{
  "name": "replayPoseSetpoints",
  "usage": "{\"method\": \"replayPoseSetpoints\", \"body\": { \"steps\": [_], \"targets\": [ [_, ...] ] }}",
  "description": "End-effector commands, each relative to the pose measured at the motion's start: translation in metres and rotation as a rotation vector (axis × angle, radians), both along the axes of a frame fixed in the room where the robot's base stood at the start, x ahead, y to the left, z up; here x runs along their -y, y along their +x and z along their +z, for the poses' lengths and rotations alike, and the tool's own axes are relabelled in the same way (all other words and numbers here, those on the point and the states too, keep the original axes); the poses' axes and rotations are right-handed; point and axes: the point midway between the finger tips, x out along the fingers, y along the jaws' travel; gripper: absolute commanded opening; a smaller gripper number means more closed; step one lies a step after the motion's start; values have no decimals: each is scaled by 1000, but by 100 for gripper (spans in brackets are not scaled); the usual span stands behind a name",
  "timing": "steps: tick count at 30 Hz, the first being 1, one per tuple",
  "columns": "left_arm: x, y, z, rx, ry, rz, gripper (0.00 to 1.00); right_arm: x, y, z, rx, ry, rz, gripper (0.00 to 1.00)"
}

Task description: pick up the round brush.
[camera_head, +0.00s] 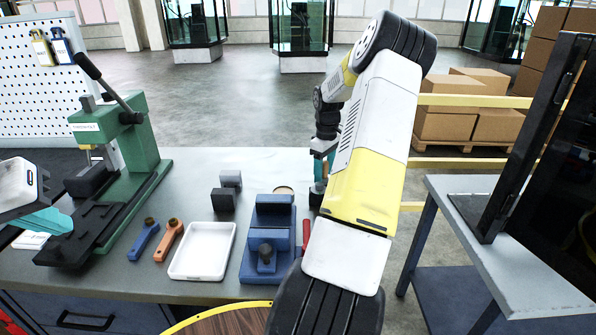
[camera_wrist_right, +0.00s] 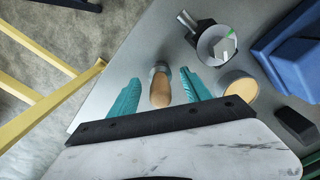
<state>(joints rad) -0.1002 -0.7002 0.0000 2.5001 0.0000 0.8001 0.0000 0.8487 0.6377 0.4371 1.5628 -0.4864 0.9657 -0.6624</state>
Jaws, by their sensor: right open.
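The round brush (camera_wrist_right: 160,88) shows in the right wrist view as a rounded wooden handle with a grey metal collar at its far end. My right gripper (camera_wrist_right: 162,92) is open, with one teal finger on each side of the handle and visible gaps between. In the head view my right gripper (camera_head: 322,168) is at the bench's right end, largely behind my own forearm, and I cannot make out the brush there. My left gripper (camera_head: 45,222) is at the left edge beside the green press; its finger gap is unclear.
A blue fixture (camera_head: 268,240), a white tray (camera_head: 202,252), and blue (camera_head: 144,240) and orange (camera_head: 168,240) tools lie on the bench. A green press (camera_head: 110,150) stands left.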

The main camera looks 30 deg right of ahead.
Motion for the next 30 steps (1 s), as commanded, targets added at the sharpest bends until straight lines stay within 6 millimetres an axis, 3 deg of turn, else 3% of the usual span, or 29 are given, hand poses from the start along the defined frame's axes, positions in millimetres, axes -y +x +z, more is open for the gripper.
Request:
{"method": "replayPoseSetpoints", "body": {
  "steps": [3,9,18,26,30],
  "targets": [
    [0,0,0,0,0,0,0,0,0,-11,0,-1,0,57],
    [0,0,0,0,0,0,0,0,0,-11,2,-1,-1,55],
    [0,0,0,0,0,0,0,0,0,-11,2,-1,0,0],
    [0,0,0,0,0,0,0,0,1,-9,2,-2,-1,0],
    [0,0,0,0,0,0,0,0,1,6,4,-4,-1,0]
  ]
}}
